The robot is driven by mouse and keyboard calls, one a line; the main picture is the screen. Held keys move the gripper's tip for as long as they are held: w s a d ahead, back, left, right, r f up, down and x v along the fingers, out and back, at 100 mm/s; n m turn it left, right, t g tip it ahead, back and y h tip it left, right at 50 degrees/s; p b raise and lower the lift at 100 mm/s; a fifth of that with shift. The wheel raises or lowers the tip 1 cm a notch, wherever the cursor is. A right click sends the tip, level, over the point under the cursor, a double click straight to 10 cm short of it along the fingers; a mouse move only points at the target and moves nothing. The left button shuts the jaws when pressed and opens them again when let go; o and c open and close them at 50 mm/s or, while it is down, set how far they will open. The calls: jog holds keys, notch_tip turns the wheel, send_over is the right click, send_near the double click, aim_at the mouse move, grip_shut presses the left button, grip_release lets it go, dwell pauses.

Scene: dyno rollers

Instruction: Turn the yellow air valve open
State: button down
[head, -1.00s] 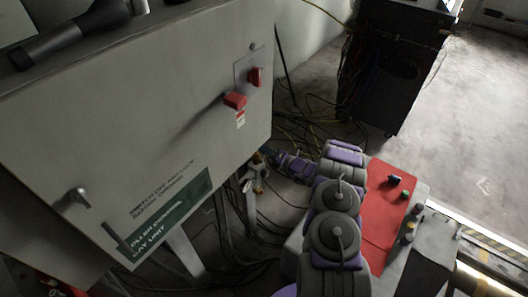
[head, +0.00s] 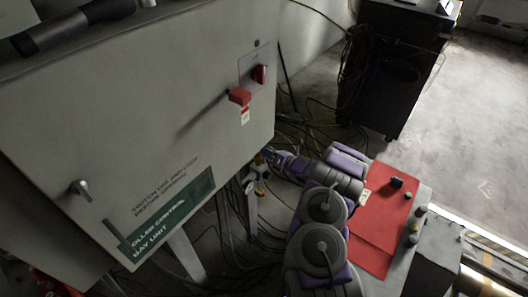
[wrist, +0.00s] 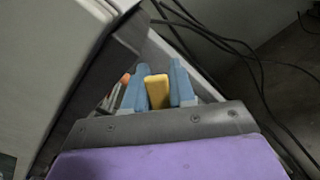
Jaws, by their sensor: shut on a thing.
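The yellow air valve handle (wrist: 157,91) stands between the two blue fingers of my gripper (wrist: 157,86) in the wrist view. My gripper is shut on it. In the head view my gripper (head: 268,154) reaches the lower right edge of the grey cabinet, beside small valve fittings (head: 257,183). The handle itself cannot be made out in the head view. An orange-red part (wrist: 126,79) shows just left of the fingers in the wrist view.
The grey control cabinet (head: 150,110) with red switches (head: 240,96) stands close on the left. Loose black cables (wrist: 230,40) run beside and behind the gripper. A dark equipment cart (head: 395,70) stands behind. Open floor lies at the right.

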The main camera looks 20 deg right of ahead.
jog(key=shift+d+r, duration=0.1)
jog(key=shift+d, duration=0.25)
jog(key=c, duration=1.2)
grip_release()
jog(key=shift+s+d+r, duration=0.1)
jog(key=shift+o, duration=0.9)
jog(key=shift+d, duration=0.1)
jog(key=shift+a, duration=0.45)
